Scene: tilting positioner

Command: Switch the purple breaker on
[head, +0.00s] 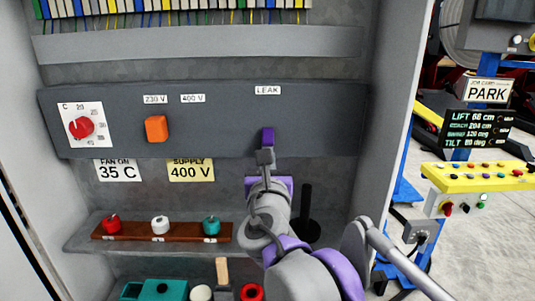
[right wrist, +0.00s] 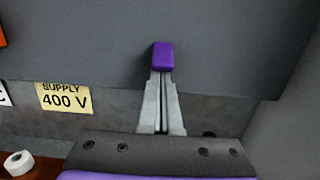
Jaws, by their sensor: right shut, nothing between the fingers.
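The purple breaker (head: 268,137) sticks out of the dark grey panel under the LEAK label (head: 267,90). It also shows in the right wrist view (right wrist: 163,55), straight above my fingertips. My right gripper (head: 265,156) is shut and empty, with its fingertips right below the breaker's lower end. In the right wrist view the closed fingers (right wrist: 160,78) point up at it and seem to touch or nearly touch its lower edge. My left gripper is not in view.
On the same panel are an orange switch (head: 156,128) and a red dial (head: 81,127). Below, a shelf (head: 85,240) carries a wooden strip with red, white and teal knobs. The cabinet's right wall (head: 395,100) stands close to my arm.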

